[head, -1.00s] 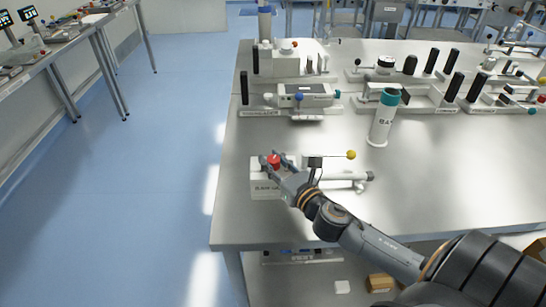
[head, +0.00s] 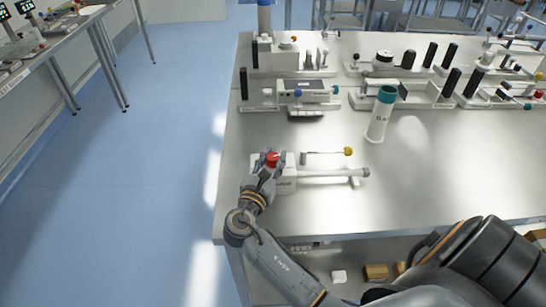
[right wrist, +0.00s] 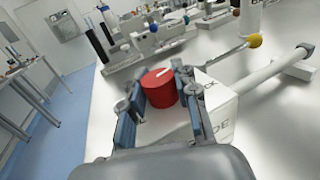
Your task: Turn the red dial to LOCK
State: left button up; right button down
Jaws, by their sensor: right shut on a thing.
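The red dial (head: 271,159) sits on top of a white box-shaped unit (head: 287,184) near the front left of the metal table. In the right wrist view the dial (right wrist: 159,88) is a red cylinder with a white mark on its top. My right gripper (head: 266,164) is at the dial, with its fingers on both sides of it; in the right wrist view the gripper (right wrist: 157,95) is shut on the dial. The dial's position labels cannot be read. My left gripper is not in view.
A rod with a yellow ball (head: 348,151) and a white tube (head: 335,173) extend right from the unit. A white cylinder with a teal cap (head: 380,114) stands behind. Several other devices line the table's back.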

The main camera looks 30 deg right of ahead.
aim_at(273, 156)
jog(key=shift+m+g+h, duration=1)
jog(key=shift+m+g, duration=0.2)
jog(key=shift+g, duration=0.4)
jog(key=c, duration=1)
grip_release()
notch_tip(273, 156, up, 10)
